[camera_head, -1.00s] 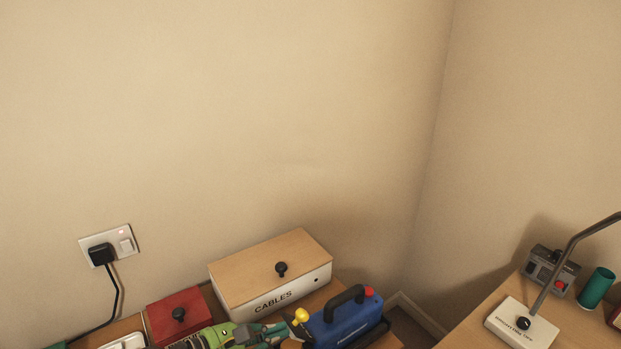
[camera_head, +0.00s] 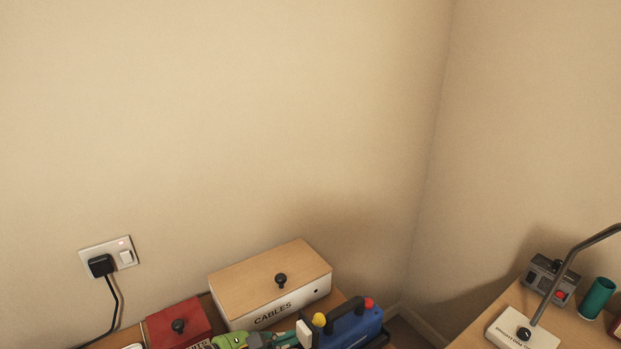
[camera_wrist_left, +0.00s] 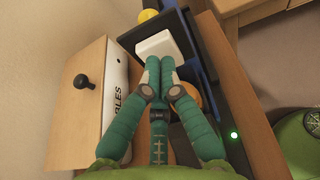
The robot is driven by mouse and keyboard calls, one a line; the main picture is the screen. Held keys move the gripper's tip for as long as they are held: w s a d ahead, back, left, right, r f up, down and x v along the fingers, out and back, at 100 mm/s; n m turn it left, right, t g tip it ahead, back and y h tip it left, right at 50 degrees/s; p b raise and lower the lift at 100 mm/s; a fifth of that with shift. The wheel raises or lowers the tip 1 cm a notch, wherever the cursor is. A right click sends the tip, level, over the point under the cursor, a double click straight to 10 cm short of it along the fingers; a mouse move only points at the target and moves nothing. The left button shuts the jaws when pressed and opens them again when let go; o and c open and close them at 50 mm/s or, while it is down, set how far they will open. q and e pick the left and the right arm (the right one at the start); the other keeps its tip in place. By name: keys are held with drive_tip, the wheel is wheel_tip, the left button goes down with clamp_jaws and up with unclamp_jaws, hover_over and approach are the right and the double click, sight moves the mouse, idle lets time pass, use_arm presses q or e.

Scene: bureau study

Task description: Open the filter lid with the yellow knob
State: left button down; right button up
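The yellow knob (camera_head: 319,320) is at the left end of the blue device (camera_head: 362,328), which has a black handle. A white block-like piece (camera_head: 304,334) faces my left gripper (camera_head: 288,337), just left of the knob. In the left wrist view, the teal fingers of the left gripper (camera_wrist_left: 159,64) are together, their tips right at the white piece (camera_wrist_left: 156,44); I cannot tell whether they touch it. The yellow knob (camera_wrist_left: 148,15) shows beyond it. The lid's edges are hard to make out. My right gripper is not in view.
The CABLES box (camera_head: 270,285) with a black knob stands close behind the left gripper. A red box (camera_head: 178,325) is to its left.

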use_arm(q)
drive_tip(key=s+a, duration=0.1)
drive_tip(key=s+a+b, duration=0.1)
drive_tip(key=a, duration=0.1)
drive_tip(key=s+a, duration=0.1)
drive_tip(key=shift+a+f+b, duration=0.2)
drive_tip(key=shift+a+b, duration=0.05)
drive_tip(key=shift+b, duration=0.15)
drive_tip(key=shift+s+a+r, duration=0.15)
drive_tip(key=shift+s+a, duration=0.25)
drive_tip(key=shift+a, duration=0.15)
